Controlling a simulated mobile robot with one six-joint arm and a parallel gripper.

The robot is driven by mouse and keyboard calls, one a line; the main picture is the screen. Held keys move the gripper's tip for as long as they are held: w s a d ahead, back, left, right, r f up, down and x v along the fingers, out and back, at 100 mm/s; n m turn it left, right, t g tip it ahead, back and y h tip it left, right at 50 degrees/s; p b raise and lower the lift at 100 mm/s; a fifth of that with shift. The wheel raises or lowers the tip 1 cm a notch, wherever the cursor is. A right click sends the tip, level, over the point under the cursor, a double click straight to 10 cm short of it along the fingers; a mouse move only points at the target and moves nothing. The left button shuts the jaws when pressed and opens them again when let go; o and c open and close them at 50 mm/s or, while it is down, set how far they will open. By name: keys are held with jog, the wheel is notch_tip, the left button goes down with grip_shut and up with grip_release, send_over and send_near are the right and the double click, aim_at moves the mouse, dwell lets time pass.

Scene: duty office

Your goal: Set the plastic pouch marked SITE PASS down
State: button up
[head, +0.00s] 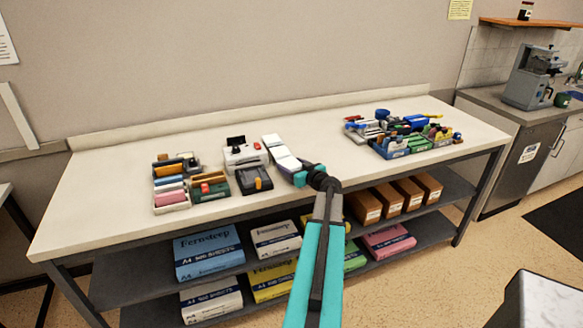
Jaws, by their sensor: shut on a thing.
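My gripper (272,143) reaches over the worktop, a little left of its middle, pointing away toward the wall. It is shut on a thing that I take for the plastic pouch. The pouch is hidden or too small to make out, and no SITE PASS marking can be read. From this view I cannot tell whether it touches the white worktop (315,128).
Left of my gripper stand a tray group (171,204), a white device (244,153) and a dark box (254,180). More filled trays (405,146) stand to the right. Between, the worktop is clear. Paper packs (208,254) and brown boxes (362,207) fill the shelves below.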

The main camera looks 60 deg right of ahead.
jog(key=shift+f, duration=0.55)
jog(key=shift+f+b, duration=0.2)
jog(key=shift+b, duration=0.35)
jog(key=o, duration=1)
jog(key=shift+r+p, duration=0.15)
jog(key=shift+p, duration=0.75)
jog(key=shift+p, duration=0.55)
